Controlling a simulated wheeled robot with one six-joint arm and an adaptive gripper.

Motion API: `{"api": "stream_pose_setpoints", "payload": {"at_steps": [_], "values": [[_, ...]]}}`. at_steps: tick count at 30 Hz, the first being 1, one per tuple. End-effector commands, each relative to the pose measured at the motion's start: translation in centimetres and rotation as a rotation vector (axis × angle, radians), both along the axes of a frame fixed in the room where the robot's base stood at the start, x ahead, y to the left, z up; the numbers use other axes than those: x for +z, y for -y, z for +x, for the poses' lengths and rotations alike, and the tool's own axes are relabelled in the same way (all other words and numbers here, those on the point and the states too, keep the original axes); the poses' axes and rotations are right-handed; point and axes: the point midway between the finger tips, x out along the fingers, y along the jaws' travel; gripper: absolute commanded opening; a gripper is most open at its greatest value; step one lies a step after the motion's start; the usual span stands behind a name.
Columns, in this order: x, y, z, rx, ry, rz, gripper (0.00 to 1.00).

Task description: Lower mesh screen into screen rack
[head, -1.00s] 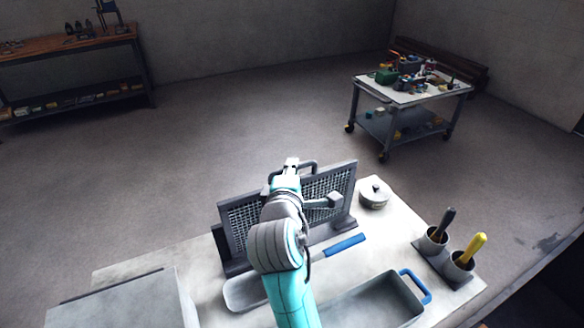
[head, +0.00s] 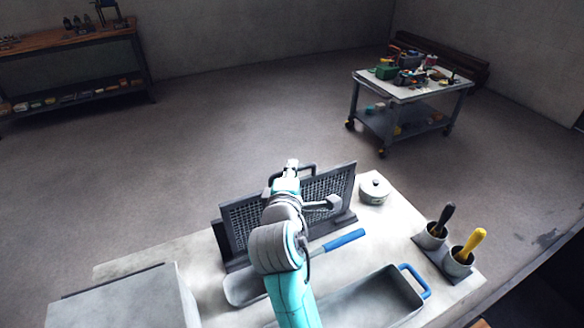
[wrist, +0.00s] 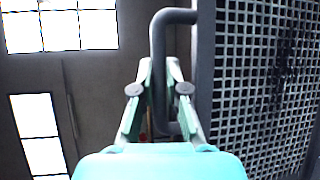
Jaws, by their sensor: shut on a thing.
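The mesh screen (head: 328,187) is a dark-framed grey grid standing upright at the back of the table. It also fills the right of the wrist view (wrist: 262,80). My gripper (head: 291,166) is shut on the screen's dark bar handle (wrist: 158,60) at its top edge; the handle passes between the fingers in the wrist view (wrist: 159,75). The dark screen rack (head: 346,221) shows at the screen's lower ends, with the screen between its ends. My arm hides the middle of the screen and rack, so I cannot tell how deep the screen sits.
A round lidded tin (head: 374,191) stands close right of the rack. A blue-handled tool (head: 344,240) and a grey tray (head: 365,300) lie in front. Cups with brushes (head: 433,236) stand at right, a grey box (head: 120,300) at front left.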

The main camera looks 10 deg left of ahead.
Motion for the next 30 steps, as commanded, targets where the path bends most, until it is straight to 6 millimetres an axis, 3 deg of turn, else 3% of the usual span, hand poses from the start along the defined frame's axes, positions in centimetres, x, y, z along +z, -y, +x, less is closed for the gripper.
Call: {"api": "stream_pose_setpoints", "payload": {"at_steps": [17,18,21,30], "values": [[-0.44,0.01,-0.01,0.000,0.005,0.001,0.00],[-0.44,0.01,-0.01,0.000,0.005,0.001,0.20],[-0.48,0.01,-0.01,0.000,0.004,0.001,0.42],[-0.82,0.00,-0.08,0.000,-0.003,-0.001,0.42]]}}
